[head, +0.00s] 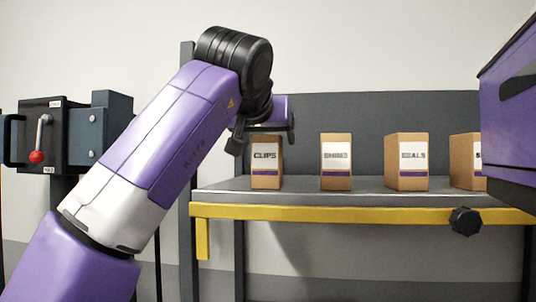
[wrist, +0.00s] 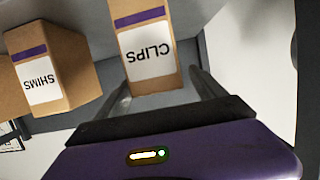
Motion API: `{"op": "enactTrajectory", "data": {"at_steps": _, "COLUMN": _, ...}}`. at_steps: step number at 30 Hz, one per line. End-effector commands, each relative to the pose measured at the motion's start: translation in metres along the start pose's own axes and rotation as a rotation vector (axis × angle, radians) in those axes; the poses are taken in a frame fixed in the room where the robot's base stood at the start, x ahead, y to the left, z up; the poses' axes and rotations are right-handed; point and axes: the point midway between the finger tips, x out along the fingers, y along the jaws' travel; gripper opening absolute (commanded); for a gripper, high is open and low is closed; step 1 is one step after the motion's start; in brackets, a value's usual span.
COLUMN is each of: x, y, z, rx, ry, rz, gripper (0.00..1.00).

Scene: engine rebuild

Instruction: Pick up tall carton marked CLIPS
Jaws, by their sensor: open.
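The tall brown carton marked CLIPS (head: 265,178) stands upright at the left end of the shelf in the head view, with a white label and a purple band. My gripper (head: 238,143) is at its upper left, and my arm's end hides part of its top. In the wrist view the CLIPS carton (wrist: 146,50) appears upside down, ahead of my gripper (wrist: 160,92). The two fingers are apart, one toward each side of the carton, with nothing held. Whether the fingers reach past its near face is hard to tell.
The shelf (head: 350,198) has a yellow front rail and a dark knob (head: 465,221). To the right stand the SHIMS carton (head: 336,160), the SEALS carton (head: 407,160) and a partly hidden carton (head: 466,160). A machine with a red-knobbed lever (head: 37,156) is at left.

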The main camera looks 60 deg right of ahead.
Motion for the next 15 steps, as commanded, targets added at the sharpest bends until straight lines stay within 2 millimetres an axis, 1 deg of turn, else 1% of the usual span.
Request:
{"op": "enactTrajectory", "data": {"at_steps": 3, "x": 0.0074, "y": 0.0001, "z": 0.0001, "rx": -0.001, "ry": 0.000, "rz": 0.001, "gripper": 0.80}}
{"op": "enactTrajectory", "data": {"at_steps": 9, "x": 0.0083, "y": 0.0001, "z": 0.0009, "rx": 0.000, "ry": 0.001, "rz": 0.001, "gripper": 0.80}}
{"op": "enactTrajectory", "data": {"at_steps": 10, "x": 0.0083, "y": 0.0000, "z": 0.0009, "rx": 0.000, "ry": 0.001, "rz": 0.000, "gripper": 0.78}}
{"op": "enactTrajectory", "data": {"at_steps": 14, "x": 0.0081, "y": 0.0000, "z": 0.0009, "rx": 0.000, "ry": 0.001, "rz": 0.000, "gripper": 0.53}}
{"op": "enactTrajectory", "data": {"at_steps": 15, "x": 0.0081, "y": 0.0000, "z": 0.0008, "rx": 0.000, "ry": 0.001, "rz": 0.000, "gripper": 0.45}}
